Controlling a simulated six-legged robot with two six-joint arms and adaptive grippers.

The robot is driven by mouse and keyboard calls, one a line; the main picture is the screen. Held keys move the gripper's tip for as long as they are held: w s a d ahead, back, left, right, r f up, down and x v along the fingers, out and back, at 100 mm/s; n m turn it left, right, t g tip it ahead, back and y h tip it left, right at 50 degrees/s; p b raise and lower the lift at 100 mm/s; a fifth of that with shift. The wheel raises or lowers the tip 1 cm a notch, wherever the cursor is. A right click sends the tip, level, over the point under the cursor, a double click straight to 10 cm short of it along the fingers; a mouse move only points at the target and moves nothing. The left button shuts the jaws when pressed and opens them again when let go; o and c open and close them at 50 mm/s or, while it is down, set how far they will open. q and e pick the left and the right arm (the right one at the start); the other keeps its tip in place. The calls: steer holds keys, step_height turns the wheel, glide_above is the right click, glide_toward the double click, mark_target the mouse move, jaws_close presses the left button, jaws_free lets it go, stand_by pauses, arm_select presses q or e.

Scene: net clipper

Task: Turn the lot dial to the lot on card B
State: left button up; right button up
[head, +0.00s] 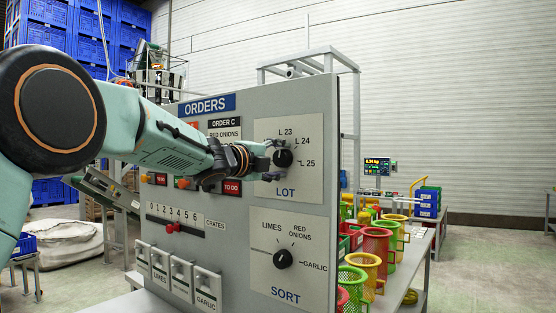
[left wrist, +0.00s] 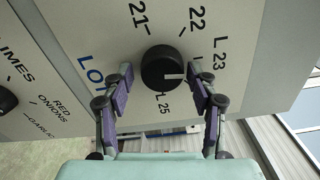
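The black lot dial (head: 283,158) sits on the pale LOT plate (head: 300,178) of the grey panel. The head view shows labels L 23, L 24 and L 25. In the left wrist view the dial (left wrist: 160,67) has its white mark pointing right, just below L 23's direction; a finger covers the L 24 area. My left gripper (head: 262,160) is at the dial. Its fingers (left wrist: 161,76) are open, one on each side of the dial, with a small gap visible on the left. Card B cannot be made out; my arm covers much of the card area. My right gripper is out of view.
The ORDER C card (head: 225,124) reads red onions. Below are the SORT dial (head: 283,259), the crates slider (head: 172,228) and several labelled switches (head: 180,281). Colored baskets (head: 376,242) stand on a table right of the panel. Open floor lies further right.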

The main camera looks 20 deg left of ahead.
arm_select(q)
steer(key=shift+o, duration=0.5)
steer(key=shift+r, duration=0.1)
steer(key=shift+w+a, duration=0.1)
steer(key=shift+a, duration=0.2)
steer(key=v, duration=1.2)
steer(key=shift+d, duration=0.1)
steer(key=shift+c, duration=0.2)
steer(key=shift+w, duration=0.1)
